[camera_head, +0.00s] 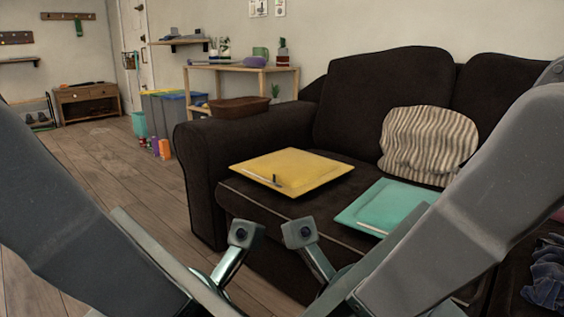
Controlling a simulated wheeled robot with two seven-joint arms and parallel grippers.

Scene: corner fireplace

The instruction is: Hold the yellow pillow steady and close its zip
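The yellow pillow (305,172) lies flat on the seat of the dark brown sofa, at its left end near the armrest. A pale zip strip (262,179) runs along its near left edge, with a small dark pull (275,179) by the strip's right part. How far the zip is open is too small to tell. My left gripper (243,237) and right gripper (299,235) are low in the middle of the view, in front of the sofa, side by side and apart from the pillow. Their fingers are mostly hidden, so their opening does not show.
A teal pillow (380,206) lies right of the yellow one. A striped cushion (428,140) leans on the sofa (375,95) back. A brown basket (239,107) sits at the left armrest. Dark blue cloth (548,275) lies at lower right. Wooden floor (120,190) at left is clear.

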